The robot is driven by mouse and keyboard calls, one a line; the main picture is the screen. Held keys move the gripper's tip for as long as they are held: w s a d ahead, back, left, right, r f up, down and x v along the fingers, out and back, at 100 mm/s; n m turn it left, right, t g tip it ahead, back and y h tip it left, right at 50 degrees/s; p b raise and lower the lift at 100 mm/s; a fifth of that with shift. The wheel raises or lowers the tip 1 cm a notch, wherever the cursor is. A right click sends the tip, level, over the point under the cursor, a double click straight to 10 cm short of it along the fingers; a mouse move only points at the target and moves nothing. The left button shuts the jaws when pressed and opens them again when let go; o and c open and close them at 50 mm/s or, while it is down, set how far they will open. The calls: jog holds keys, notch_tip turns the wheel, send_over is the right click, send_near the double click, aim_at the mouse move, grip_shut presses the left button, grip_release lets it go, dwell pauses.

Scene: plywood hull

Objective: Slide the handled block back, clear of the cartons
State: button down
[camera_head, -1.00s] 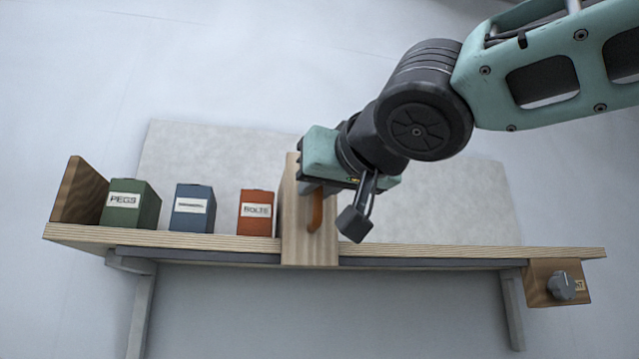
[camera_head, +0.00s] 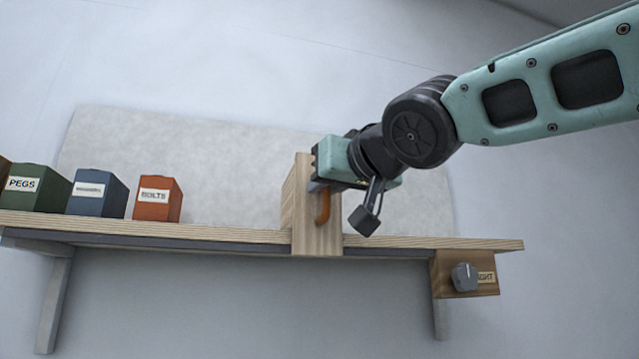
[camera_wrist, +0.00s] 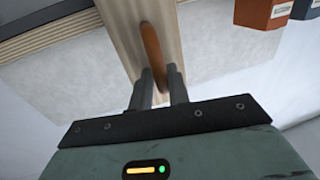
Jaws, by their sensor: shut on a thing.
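The handled block (camera_head: 303,215) is a pale wooden upright piece on the shelf, with an orange-brown handle (camera_head: 323,207) on its face. My gripper (camera_head: 322,187) is at the handle from the right. In the wrist view the two fingers of my gripper (camera_wrist: 160,88) are on either side of the handle (camera_wrist: 152,50), shut on it. The cartons stand to the left of the block: a green one marked PEGS (camera_head: 38,190), a blue one (camera_head: 97,193) and an orange one marked BOLTS (camera_head: 158,199). A clear gap lies between the orange carton and the block.
The shelf (camera_head: 230,236) is bare between block and orange carton, and right of the block. A wooden box with a grey knob (camera_head: 465,277) hangs under its right end. A grey panel (camera_head: 230,150) is behind.

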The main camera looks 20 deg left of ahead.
jog(key=shift+w+d, duration=0.2)
jog(key=shift+d, duration=0.15)
jog(key=c, duration=1.6)
grip_release()
jog(key=shift+o, duration=0.2)
jog(key=b+v, duration=0.7)
jog(key=v, duration=1)
jog(key=shift+s+d, duration=0.15)
jog(key=shift+d, duration=0.05)
